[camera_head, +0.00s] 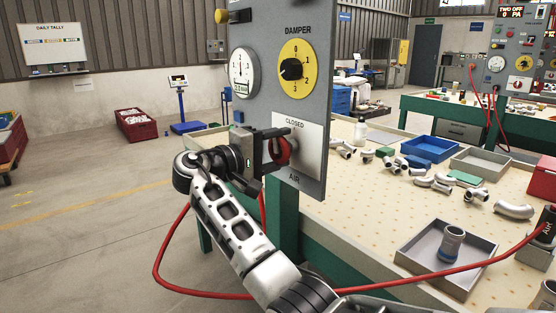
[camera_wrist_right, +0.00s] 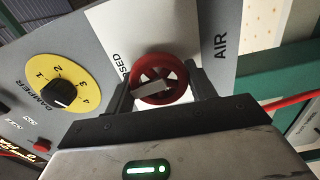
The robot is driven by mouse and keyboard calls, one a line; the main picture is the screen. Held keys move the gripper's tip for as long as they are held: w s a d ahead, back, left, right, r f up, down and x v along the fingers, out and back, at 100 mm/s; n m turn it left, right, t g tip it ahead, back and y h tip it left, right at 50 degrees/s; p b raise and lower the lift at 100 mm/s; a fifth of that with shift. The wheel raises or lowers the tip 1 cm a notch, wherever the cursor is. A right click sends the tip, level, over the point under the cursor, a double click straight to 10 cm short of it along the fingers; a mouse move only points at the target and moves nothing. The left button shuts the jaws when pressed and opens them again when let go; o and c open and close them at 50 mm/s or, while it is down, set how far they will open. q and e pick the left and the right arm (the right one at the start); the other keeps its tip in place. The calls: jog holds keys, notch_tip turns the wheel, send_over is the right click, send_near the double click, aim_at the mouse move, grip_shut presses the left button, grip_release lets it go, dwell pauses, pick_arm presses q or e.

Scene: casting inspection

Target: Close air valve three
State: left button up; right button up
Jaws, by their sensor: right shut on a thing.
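A red round valve handle (camera_head: 283,151) sits on a white plate on the grey upright panel (camera_head: 262,100), between the words CLOSED and AIR. No valve number is readable. My right gripper (camera_head: 277,149) is at the handle and shut on it. In the right wrist view the red valve handle (camera_wrist_right: 148,94) lies between the two dark fingers of my right gripper (camera_wrist_right: 162,86), one on each side. A pale bar crosses the handle's face there. My left gripper is not in view.
A yellow damper dial (camera_head: 297,68) and a pressure gauge (camera_head: 243,72) are above the handle. A red hose (camera_head: 200,292) loops below my arm. The perforated table behind holds metal fittings and a grey tray (camera_head: 408,258).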

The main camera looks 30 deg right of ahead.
jog(key=shift+f+m+b, duration=0.15)
jog(key=shift+m+b, duration=0.25)
jog(key=shift+m, duration=0.1)
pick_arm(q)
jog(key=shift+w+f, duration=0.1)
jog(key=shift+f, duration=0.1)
pick_arm(e)
jog(key=shift+m, duration=0.3)
pick_arm(q)
jog(key=shift+b, duration=0.3)
pick_arm(e)
jog(key=o, duration=1)
jog(key=shift+r, duration=0.2)
pick_arm(q)
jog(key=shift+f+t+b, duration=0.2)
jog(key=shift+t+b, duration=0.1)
jog(key=shift+b, duration=0.3)
pick_arm(e)
jog(key=a, duration=0.5)
jog(key=s+a, duration=0.1)
jog(key=a, duration=1)
jog(key=shift+s, duration=0.15)
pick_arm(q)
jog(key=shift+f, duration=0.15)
